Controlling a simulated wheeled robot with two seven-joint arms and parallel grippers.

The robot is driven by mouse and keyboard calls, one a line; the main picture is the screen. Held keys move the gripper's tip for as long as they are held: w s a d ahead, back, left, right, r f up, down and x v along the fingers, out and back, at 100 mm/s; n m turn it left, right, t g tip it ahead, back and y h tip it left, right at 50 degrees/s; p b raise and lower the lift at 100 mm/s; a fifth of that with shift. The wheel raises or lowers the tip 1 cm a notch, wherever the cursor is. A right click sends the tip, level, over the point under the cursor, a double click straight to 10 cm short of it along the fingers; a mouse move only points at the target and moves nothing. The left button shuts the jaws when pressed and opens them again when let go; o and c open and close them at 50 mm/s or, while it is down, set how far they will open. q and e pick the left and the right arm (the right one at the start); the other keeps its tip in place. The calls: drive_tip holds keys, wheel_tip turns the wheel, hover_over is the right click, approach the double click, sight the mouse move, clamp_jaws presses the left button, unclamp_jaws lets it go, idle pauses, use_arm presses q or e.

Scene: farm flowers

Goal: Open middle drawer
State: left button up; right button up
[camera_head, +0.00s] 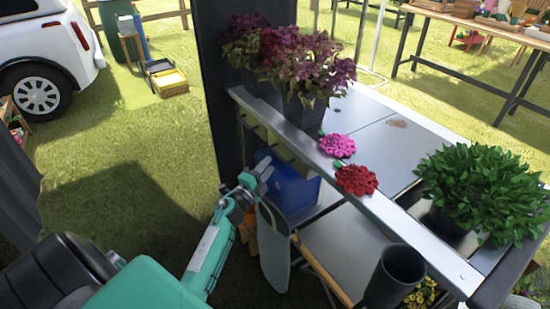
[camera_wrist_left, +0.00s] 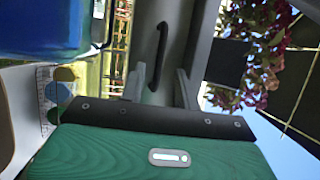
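The metal-topped table (camera_head: 375,150) has a row of drawer fronts (camera_head: 270,128) under its left edge, with dark handles partly hidden by the edge. I cannot see clearly which handle belongs to the middle drawer, and no drawer visibly stands out. My left gripper (camera_head: 262,172) is low beside the drawer fronts. In the left wrist view, a dark bar handle (camera_wrist_left: 160,55) on a grey front lies ahead of the left gripper (camera_wrist_left: 161,83). Its two grey fingers are apart with nothing seen between them. The handle looks beyond the fingertips, though contact is hard to judge. My right gripper is not in view.
Potted purple-red flowers (camera_head: 310,70) stand at the table's far end. A pink flower (camera_head: 337,145) and a red flower (camera_head: 356,179) lie near its left edge. A leafy green plant (camera_head: 485,190) is at right. A blue container (camera_head: 290,190) sits below the drawers. Grass at left is open.

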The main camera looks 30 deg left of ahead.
use_arm(q)
drive_tip(key=shift+w+r, duration=0.2)
drive_tip(key=shift+w, duration=1.1)
drive_tip(key=shift+w+r, duration=0.2)
drive_tip(key=shift+w, duration=1.1)
clamp_jaws()
